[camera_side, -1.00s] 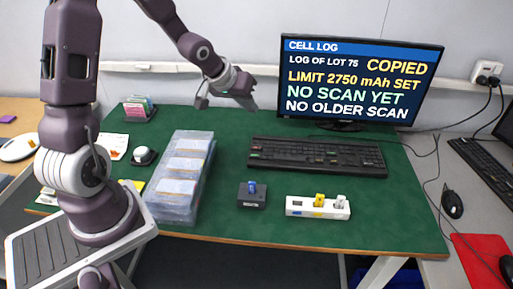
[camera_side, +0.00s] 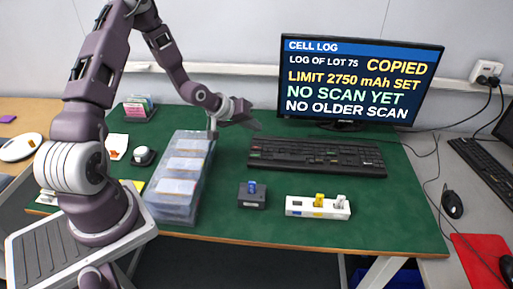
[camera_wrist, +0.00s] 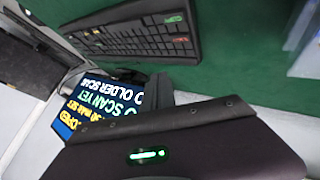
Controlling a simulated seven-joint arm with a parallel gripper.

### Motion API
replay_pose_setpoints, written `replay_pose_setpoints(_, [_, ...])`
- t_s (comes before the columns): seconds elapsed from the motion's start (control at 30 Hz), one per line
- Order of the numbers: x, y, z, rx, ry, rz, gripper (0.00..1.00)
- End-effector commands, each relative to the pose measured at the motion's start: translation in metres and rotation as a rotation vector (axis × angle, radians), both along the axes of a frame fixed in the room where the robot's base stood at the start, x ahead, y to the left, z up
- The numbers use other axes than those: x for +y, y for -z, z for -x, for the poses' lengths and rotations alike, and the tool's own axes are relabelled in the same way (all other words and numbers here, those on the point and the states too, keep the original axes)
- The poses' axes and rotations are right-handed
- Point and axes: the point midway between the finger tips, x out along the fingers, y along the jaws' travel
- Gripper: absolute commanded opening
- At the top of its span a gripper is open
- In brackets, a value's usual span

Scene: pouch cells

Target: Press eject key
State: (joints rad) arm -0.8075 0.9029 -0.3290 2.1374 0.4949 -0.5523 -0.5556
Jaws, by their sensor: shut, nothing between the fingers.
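The black keyboard (camera_side: 316,157) lies on the green mat behind the middle of the desk. It also shows at the top of the wrist view (camera_wrist: 135,32), with a few green and red-orange marked keys near its end. I cannot read which key is eject. My gripper (camera_side: 257,126) is shut and empty, in the air by the keyboard's left end in the side view. It looks apart from the keys. The monitor (camera_side: 360,80) reads "LOG OF LOT 75 COPIED", "LIMIT 2750 mAh SET", "NO SCAN YET" and "NO OLDER SCAN".
A clear tray of pouch cells (camera_side: 163,214) stands left of a dark box with a blue stick (camera_side: 252,201). A white hub (camera_side: 300,207) holds a yellow and a white stick. The mat (camera_side: 400,225) is clear at the front right.

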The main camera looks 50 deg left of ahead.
Motion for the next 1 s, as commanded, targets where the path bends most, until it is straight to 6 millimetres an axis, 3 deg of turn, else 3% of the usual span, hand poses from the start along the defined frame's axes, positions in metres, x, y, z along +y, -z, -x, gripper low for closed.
replay_pose_setpoints(0.2, [0.000,0.032,0.000,0.002,0.001,0.000,0.00])
replay_pose_setpoints(0.4, [0.000,0.048,0.000,0.001,-0.001,0.000,0.00])
replay_pose_setpoints(1.0, [0.000,0.051,0.000,0.000,-0.001,-0.001,0.00])
